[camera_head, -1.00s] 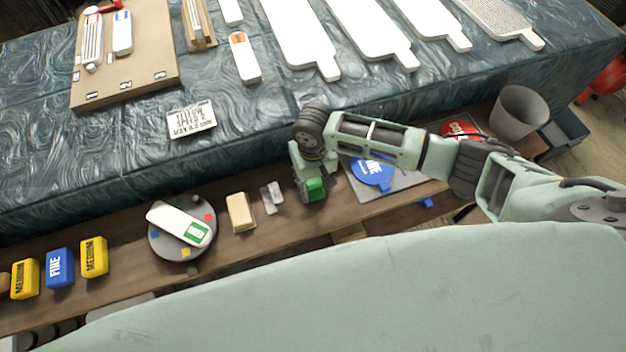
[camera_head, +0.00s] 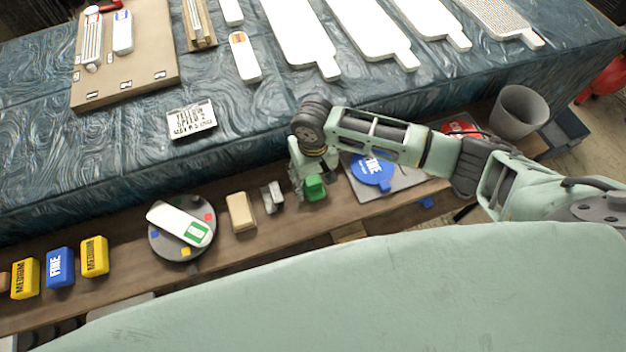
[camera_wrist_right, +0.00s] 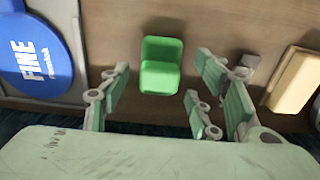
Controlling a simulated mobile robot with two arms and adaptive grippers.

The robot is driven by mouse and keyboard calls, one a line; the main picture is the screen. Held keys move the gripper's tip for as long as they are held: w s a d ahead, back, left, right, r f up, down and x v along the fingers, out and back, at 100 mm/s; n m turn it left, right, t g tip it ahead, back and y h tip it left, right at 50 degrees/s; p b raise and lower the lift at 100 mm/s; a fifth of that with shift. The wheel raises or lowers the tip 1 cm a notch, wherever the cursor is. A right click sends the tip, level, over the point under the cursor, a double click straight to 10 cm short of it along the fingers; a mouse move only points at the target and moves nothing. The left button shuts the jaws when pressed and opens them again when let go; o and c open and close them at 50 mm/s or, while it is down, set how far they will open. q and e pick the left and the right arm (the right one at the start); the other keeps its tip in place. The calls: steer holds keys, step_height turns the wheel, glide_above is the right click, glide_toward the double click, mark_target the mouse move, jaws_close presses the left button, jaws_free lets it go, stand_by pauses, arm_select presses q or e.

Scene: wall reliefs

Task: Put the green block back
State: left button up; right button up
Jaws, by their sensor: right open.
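The green block (camera_head: 314,188) stands on the wooden shelf, between the small grey pieces and the grey mat with the blue disc. In the right wrist view the block (camera_wrist_right: 160,66) shows whole, with a lower step at one end. My right gripper (camera_head: 312,180) is open just over the block. In its wrist view the fingers (camera_wrist_right: 164,88) are spread on both sides of the block, with gaps, and none touches it. My left gripper is not in view.
Left of the block are small grey pieces (camera_head: 272,196), a beige block (camera_head: 240,212) and a round grey turntable (camera_head: 160,248) carrying a white tool. Yellow and blue blocks (camera_head: 60,268) stand farther left. The blue disc (camera_head: 372,172) lies right on a grey mat (camera_head: 405,182).

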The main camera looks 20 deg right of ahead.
mark_target(313, 180)
step_height(313, 180, up, 11)
steer(key=shift+f, duration=0.2)
stand_by(0.5)
steer(key=s+a+f+n+t+y, duration=0.25)
steer(key=s+a, duration=0.35)
steer(key=s, duration=0.3)
steer(key=s+d+t+h, duration=0.1)
steer(key=s+d+h, duration=0.1)
steer(key=s+d, duration=0.9)
step_height(313, 180, down, 28)
steer(key=d+g, duration=0.1)
steer(key=d, duration=0.1)
steer(key=s+d+f+g, duration=0.1)
steer(key=s+d+f, duration=0.2)
steer(key=s+f, duration=1.2)
steer(key=shift+s, duration=0.7)
